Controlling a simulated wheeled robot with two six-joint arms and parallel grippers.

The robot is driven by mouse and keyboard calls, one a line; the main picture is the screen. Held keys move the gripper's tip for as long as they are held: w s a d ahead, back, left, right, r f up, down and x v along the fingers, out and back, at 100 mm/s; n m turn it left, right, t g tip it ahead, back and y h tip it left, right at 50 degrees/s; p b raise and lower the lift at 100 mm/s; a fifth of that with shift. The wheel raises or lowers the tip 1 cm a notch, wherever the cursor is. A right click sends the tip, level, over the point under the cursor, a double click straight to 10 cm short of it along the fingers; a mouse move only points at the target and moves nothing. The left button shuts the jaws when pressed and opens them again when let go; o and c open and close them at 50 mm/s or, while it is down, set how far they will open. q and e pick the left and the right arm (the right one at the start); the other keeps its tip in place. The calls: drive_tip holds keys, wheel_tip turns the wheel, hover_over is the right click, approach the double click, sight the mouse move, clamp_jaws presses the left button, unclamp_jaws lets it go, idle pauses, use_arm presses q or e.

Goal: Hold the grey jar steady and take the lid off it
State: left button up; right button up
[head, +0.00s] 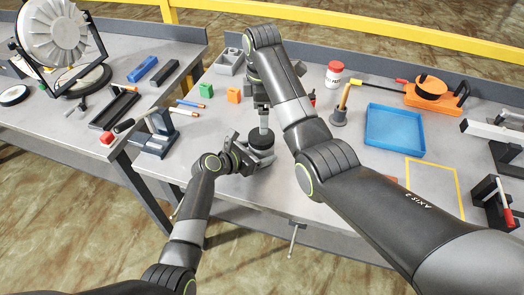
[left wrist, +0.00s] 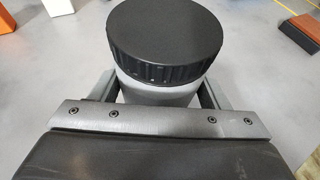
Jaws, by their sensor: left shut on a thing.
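The grey jar (left wrist: 158,94) stands upright with its black ribbed lid (left wrist: 165,42) on top. In the head view the lid (head: 261,142) shows near the table's front edge, and the jar body is mostly hidden by my left gripper (head: 259,157). In the left wrist view my left gripper's fingers (left wrist: 158,90) sit on both sides of the jar, shut on it below the lid. My right gripper (head: 264,124) points down just above the lid. Its fingers overlap in the head view, so their gap is hidden, and I cannot tell whether they touch the lid.
Green (head: 206,90) and orange (head: 234,95) blocks lie left of my right gripper.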

sight(262, 148)
use_arm(q)
drive_tip(key=c, duration=0.7)
use_arm(e)
drive_tip(key=shift+c, duration=1)
use_arm(q)
drive_tip(key=shift+c, duration=0.6)
use_arm(e)
drive_tip(key=shift+m, duration=0.3)
drive_tip(key=m, duration=1.8)
drive_tip(key=shift+m, duration=0.4)
drive_tip(key=m, duration=0.7)
drive_tip(key=shift+m, duration=0.4)
drive_tip(key=m, duration=0.4)
drive_tip(key=shift+m, duration=0.3)
drive_tip(key=m, duration=0.4)
drive_tip(key=shift+w+m, duration=0.1)
drive_tip(key=shift+m, duration=0.2)
drive_tip(key=m, duration=0.4)
drive_tip(key=shift+m, duration=0.3)
drive_tip(key=m, duration=0.3)
drive_tip(key=shift+a+m, duration=0.1)
drive_tip(key=shift+m, duration=0.2)
drive_tip(key=shift+f, duration=4)
